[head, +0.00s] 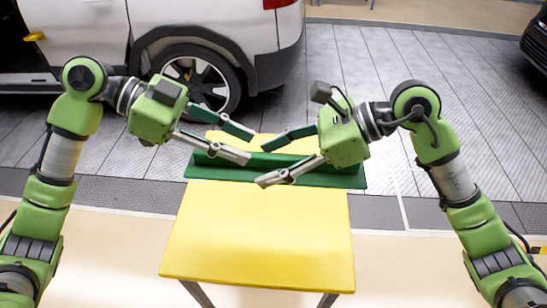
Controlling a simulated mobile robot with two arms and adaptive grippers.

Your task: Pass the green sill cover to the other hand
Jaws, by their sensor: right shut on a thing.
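The green sill cover (330,179) is a long, dark green angled strip lying crosswise above the far part of the yellow table. My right gripper (266,164) is shut on it, with one finger in front and one behind its upright edge. My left gripper (249,146) has its fingers apart near the left half of the cover, one in front of and one behind the upright edge. Its fingers do not look closed on the cover. The gripper fingers hide parts of the cover. I cannot tell how far the cover is above the table.
The yellow table (257,235) has a clear near half. A white vehicle (75,35) with a dark wheel (200,78) stands behind on the left. A dark car (537,40) shows at the far right. The grey tiled floor (440,100) behind is clear.

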